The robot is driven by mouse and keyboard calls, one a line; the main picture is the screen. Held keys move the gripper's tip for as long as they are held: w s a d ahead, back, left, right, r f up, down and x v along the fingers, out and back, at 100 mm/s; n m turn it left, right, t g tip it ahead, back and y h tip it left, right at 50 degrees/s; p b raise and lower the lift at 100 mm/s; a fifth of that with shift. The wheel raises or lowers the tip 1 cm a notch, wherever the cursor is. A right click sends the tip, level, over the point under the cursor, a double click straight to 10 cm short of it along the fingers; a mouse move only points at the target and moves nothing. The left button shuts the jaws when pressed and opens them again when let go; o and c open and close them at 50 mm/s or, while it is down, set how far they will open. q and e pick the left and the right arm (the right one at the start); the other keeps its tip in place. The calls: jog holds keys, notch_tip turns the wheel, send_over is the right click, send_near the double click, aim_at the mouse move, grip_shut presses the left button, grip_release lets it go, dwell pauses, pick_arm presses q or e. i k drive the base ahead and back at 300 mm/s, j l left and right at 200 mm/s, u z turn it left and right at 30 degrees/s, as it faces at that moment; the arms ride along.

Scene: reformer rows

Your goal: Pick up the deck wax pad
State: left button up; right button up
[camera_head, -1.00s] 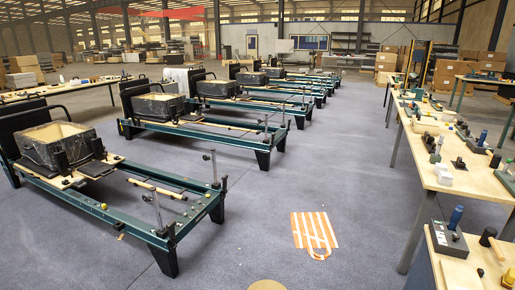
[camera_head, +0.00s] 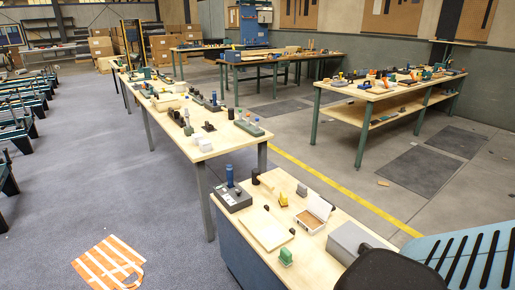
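I cannot pick out the deck wax pad with certainty. The near bench (camera_head: 237,236) at the lower right carries several small items. Among them are a green block (camera_head: 286,257) near its front edge, a yellow item (camera_head: 283,199), and an open white box (camera_head: 314,213) with a tan inside. A pale flat board (camera_head: 266,229) lies in front of these. A grey case (camera_head: 233,197) with a blue bottle (camera_head: 230,174) stands at its left end. Neither of my grippers is in view.
A long bench (camera_head: 203,142) with tools runs away behind the near bench. Another loaded table (camera_head: 359,117) stands at the right, past a yellow floor line (camera_head: 345,188). A teal slotted object (camera_head: 470,255) fills the lower right corner.

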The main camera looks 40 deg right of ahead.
aim_at(285, 258)
jog(key=i+z, duration=0.2)
jog(key=z, duration=0.3)
jog(key=i+j+z, duration=0.1)
jog(key=i+z, duration=0.15)
jog(key=z, duration=0.25)
jog(key=i+j+z, duration=0.15)
jog(key=z, duration=0.35)
jog(key=i+j+z, duration=0.2)
jog(key=z, duration=0.25)
jog(key=i+j+z, duration=0.1)
jog(key=j+z, duration=0.25)
jog(key=z, duration=0.15)
jog(key=i+j+z, duration=0.1)
jog(key=z, duration=0.3)
jog(key=j+z, duration=0.25)
jog(key=z, duration=0.15)
jog(key=i+j+z, duration=0.1)
jog(key=z, duration=0.25)
jog(key=i+j+z, duration=0.1)
jog(key=j+z, duration=0.55)
jog(key=j, duration=0.1)
